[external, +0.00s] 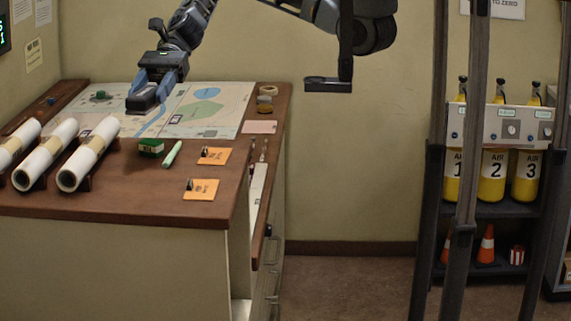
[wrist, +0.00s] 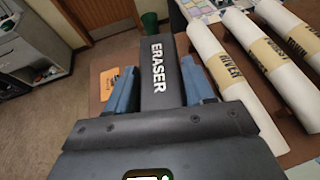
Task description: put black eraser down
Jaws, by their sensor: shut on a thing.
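The black eraser (external: 141,101) is in my gripper (external: 156,86) over the map (external: 208,112) on the wooden desk. In the external view I cannot tell whether its underside touches the map or hangs just above it. In the wrist view the eraser (wrist: 160,78), with white ERASER lettering, sits between the two blue-grey fingers of my gripper (wrist: 159,90). The gripper is shut on it.
Several rolled white charts (external: 88,153) lie at the desk's front left. A green block (external: 151,147), a light green marker (external: 172,154) and orange cards (external: 214,156) are near the front middle. A pink pad (external: 259,127) lies right of the map. Bare wood shows between them.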

